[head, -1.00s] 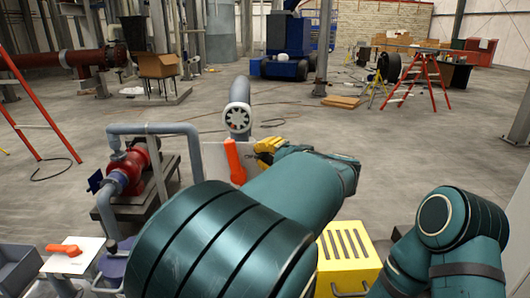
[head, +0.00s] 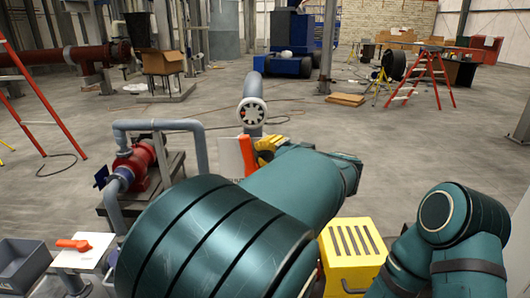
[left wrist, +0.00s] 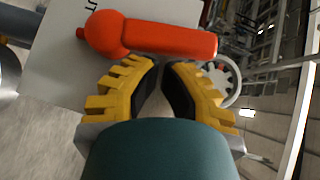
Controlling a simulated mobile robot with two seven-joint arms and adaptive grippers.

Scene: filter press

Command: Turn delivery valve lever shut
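In the left wrist view the lever (left wrist: 160,38) crosses the top, before the plate (left wrist: 52,75) with the letters "UT" partly visible. My left gripper (head: 267,147) is just right of the lever. In the left wrist view its yellow fingers (left wrist: 160,66) have tips nearly together, nothing between them, just below the lever; contact cannot be told. My right gripper is out of view.
Another orange lever (head: 73,244) lies flat on a white plate (head: 88,256) at front left, beside a grey bin (head: 22,265). A red pump (head: 135,166) with grey piping stands left. A yellow slotted box (head: 352,250) is right of my left arm. Open floor lies behind.

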